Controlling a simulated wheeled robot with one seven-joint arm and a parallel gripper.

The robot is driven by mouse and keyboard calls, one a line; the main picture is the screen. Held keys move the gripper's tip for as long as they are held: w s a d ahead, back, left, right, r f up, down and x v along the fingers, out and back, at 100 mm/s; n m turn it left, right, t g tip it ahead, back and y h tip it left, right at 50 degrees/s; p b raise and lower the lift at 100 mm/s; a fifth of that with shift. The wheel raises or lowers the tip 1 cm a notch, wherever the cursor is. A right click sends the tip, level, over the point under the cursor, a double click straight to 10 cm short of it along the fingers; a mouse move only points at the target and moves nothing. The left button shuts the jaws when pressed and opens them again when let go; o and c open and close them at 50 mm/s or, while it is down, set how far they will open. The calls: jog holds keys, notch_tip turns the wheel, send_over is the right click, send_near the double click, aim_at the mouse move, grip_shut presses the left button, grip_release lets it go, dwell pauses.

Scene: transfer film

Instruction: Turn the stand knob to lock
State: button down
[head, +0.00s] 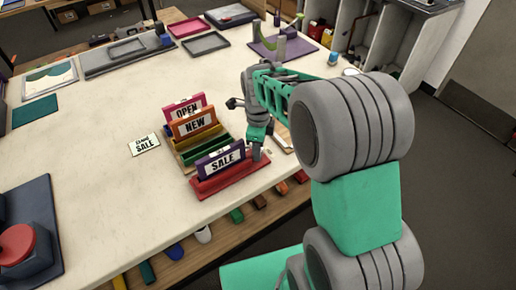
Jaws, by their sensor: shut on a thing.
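A red sign stand (228,180) sits near the table's front edge and holds a purple-framed SALE sign (222,160) upright. My gripper (259,153) points down at the right end of this stand. It is shut on what appears to be the stand knob, which its fingers and wrist hide. I cannot see which way the knob is turned.
Behind the red stand are an orange NEW sign (194,123), a pink OPEN sign (185,107) and a green stand (205,144). A loose SALE card (145,144) lies to the left. Trays (205,43) stand at the back. The table's left middle is clear.

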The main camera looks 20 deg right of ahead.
jog(key=shift+r, duration=0.1)
dwell(0.4)
jog(key=c, duration=1.3)
grip_release()
jog(key=shift+c, duration=0.2)
notch_tip(320, 180, up, 8)
jog(key=shift+f+b, duration=0.1)
jog(key=shift+b, duration=0.5)
